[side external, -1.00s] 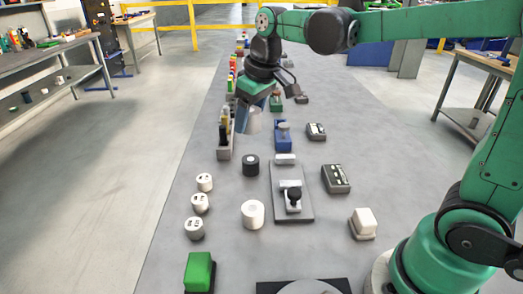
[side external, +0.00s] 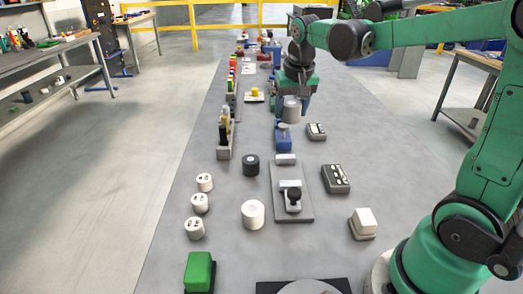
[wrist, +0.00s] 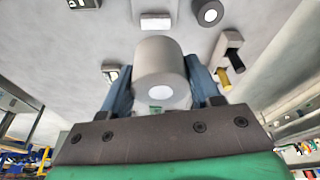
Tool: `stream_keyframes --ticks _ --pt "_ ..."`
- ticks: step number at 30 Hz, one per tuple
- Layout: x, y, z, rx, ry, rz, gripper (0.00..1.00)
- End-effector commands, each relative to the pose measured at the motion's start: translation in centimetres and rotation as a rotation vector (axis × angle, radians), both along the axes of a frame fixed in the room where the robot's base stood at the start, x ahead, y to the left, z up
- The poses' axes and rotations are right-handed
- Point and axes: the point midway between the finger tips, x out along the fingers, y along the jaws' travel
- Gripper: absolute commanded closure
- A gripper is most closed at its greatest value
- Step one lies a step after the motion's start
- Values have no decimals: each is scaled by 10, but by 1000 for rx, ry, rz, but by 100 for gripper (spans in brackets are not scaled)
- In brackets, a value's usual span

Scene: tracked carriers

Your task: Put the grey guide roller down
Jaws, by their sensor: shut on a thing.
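The grey guide roller (side external: 291,110) is a light grey cylinder held off the table between the jaws of my gripper (side external: 293,101). In the wrist view the roller (wrist: 160,62) sits between the two blue fingers, with a pale round spot on its near end. A blue block-like stand (side external: 283,143) is just below the roller in the side view. Its top is partly overlapped by the roller, and I cannot tell whether they touch.
A grey plate with a black knob (side external: 293,205) is nearer the camera. A black roller (side external: 251,166), a white cylinder (side external: 253,214) and several small white cylinders stand left. A dark-based box (side external: 335,179) is right. A narrow rack (side external: 225,146) lines the left side.

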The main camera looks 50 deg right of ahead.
Motion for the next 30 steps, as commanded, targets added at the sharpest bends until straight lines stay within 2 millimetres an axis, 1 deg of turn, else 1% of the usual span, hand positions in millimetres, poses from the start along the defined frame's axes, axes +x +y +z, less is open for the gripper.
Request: stream_keyframes --ticks 1,6,9,12,19,25,27,30 --pt "1 0 -12 0 0 1 100" --pt "1 0 -52 0 0 3 100" --pt "1 0 -74 0 0 3 100" --pt "1 0 -90 0 0 3 100" --pt "1 0 -109 0 0 4 100" --pt "1 0 -134 0 0 4 100" --pt "1 0 -138 0 0 4 100" --pt "0 0 -140 0 0 4 100"
